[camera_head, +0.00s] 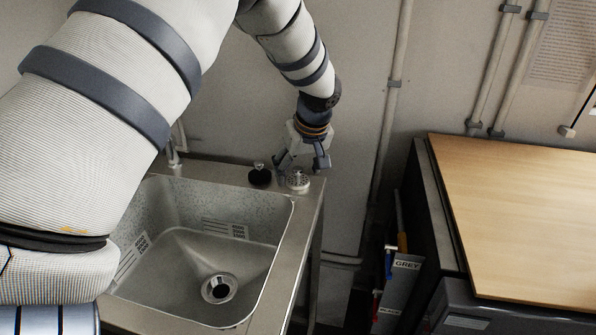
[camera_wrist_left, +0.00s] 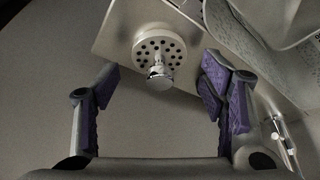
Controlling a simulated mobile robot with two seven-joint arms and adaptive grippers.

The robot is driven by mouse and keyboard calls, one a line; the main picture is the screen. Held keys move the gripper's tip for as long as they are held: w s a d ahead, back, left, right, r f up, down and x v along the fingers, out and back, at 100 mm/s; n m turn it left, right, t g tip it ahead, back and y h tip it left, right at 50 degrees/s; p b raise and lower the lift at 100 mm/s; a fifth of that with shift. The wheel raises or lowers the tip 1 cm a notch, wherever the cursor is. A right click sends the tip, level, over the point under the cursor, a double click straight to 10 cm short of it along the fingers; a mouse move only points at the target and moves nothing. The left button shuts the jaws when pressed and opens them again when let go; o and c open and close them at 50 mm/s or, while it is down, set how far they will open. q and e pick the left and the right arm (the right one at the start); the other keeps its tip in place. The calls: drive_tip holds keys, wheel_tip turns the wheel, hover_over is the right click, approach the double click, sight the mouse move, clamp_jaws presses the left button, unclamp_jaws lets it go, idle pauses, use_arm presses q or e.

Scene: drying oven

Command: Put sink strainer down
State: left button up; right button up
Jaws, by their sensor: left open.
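The sink strainer (camera_head: 298,181) is a small round metal disc with holes and a knob. It rests on the rim of the steel sink (camera_head: 285,245), at the back right corner. In the left wrist view the strainer (camera_wrist_left: 160,46) lies on the metal ledge, with its knob towards me. My left gripper (camera_head: 303,164) is above the strainer with its fingers spread. In the left wrist view the gripper (camera_wrist_left: 160,82) is open, and the strainer sits beyond the gap, apart from both fingers. My right gripper is not in view.
A black plug (camera_head: 260,175) stands just left of the strainer. The drain (camera_head: 219,288) is at the bottom of the basin, and a tap (camera_head: 174,150) is at the back. A wooden-topped counter (camera_head: 520,215) stands at right, with a wall pipe (camera_head: 390,110) behind the gap.

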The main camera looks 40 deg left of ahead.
use_arm(q)
drive_tip(key=p+v, duration=0.1)
drive_tip(key=v, duration=1)
